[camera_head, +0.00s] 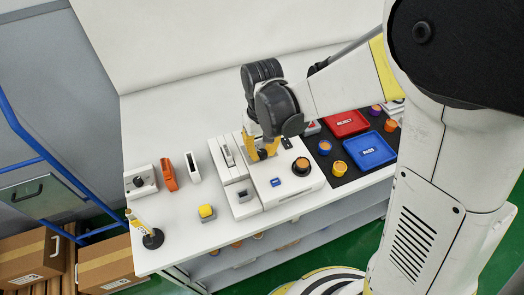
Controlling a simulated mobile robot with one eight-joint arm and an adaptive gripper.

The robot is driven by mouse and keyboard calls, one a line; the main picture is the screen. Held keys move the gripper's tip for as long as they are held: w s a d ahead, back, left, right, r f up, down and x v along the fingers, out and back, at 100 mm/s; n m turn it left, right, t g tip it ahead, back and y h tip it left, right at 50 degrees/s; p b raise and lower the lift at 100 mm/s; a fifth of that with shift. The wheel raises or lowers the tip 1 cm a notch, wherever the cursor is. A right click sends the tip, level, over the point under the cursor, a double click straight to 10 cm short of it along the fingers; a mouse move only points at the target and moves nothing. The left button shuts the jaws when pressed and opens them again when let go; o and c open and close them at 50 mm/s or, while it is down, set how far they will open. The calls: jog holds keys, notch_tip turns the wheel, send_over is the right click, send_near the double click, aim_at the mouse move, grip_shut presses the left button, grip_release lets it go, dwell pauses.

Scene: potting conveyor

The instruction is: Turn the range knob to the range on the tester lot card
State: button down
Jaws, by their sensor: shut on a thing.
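The white tester (297,193) stands on the white bench. My gripper (262,154) points down over its back left part, with its yellow fingers shut on a small part there. That part looks like the range knob, but the fingers hide most of it and its setting. A round orange and black socket (301,165) and a small blue display (275,182) are on the tester's top. I cannot make out the tester lot card or its print for certain.
A white box with a dark dial (139,182), an orange holder (168,173) and a yellow button (206,212) are to the left. A black-based post (152,238) stands at the front left corner. Red REJECT (345,123) and blue PASS (370,151) trays lie to the right.

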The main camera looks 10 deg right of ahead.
aim_at(262, 152)
jog(key=n, duration=0.4)
jog(key=shift+n, duration=0.3)
dwell(0.3)
jog(key=c, duration=1.2)
grip_release()
jog(key=shift+o, duration=0.2)
jog(key=shift+r, duration=0.1)
notch_tip(262, 152, up, 12)
